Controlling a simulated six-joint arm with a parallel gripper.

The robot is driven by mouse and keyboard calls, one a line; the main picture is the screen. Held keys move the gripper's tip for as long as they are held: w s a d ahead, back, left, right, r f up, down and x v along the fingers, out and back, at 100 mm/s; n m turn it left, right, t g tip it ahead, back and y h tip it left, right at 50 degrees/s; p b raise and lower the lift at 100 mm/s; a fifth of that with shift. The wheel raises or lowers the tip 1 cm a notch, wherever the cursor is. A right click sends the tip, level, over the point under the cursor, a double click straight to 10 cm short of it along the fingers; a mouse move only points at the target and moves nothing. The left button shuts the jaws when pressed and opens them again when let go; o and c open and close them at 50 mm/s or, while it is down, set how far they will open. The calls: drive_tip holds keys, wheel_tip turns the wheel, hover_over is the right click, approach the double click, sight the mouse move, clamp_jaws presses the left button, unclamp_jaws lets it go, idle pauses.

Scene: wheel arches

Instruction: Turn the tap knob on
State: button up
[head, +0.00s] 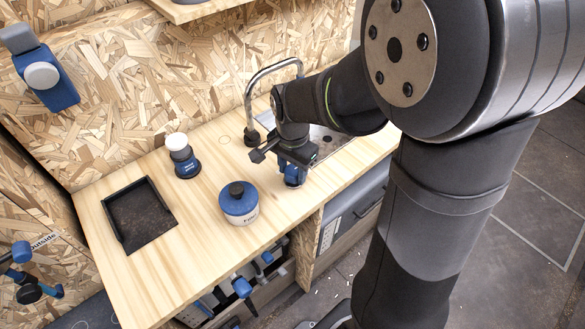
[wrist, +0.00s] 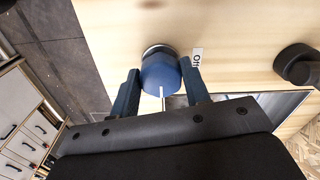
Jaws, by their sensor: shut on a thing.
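The blue tap knob (wrist: 160,73) sits on a round metal base on the wooden counter, in the middle of the wrist view. A white line on the knob points down in that picture, and a white "Off" label (wrist: 197,58) lies just to its right. My gripper (wrist: 160,80) is shut on the knob, one finger on each side. In the head view my gripper (head: 293,174) points down at the counter beside the sink and hides most of the knob. The curved metal tap (head: 248,95) stands behind it; its dark base (wrist: 298,66) shows in the wrist view.
A blue jar with a dark lid knob (head: 239,204) stands left of my gripper. A blue and white container (head: 183,157) and a black tray (head: 114,219) are further left. The sink (head: 325,140) is partly behind my arm. Bare counter lies between these things.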

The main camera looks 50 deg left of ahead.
sight(292, 171)
idle(0.3)
drive_tip(key=o, duration=1)
drive_tip(key=shift+c, duration=0.2)
drive_tip(key=shift+r, duration=0.15)
wheel_tip(292, 171, up, 17)
wheel_tip(292, 171, down, 17)
drive_tip(key=shift+f, duration=0.15)
idle(0.5)
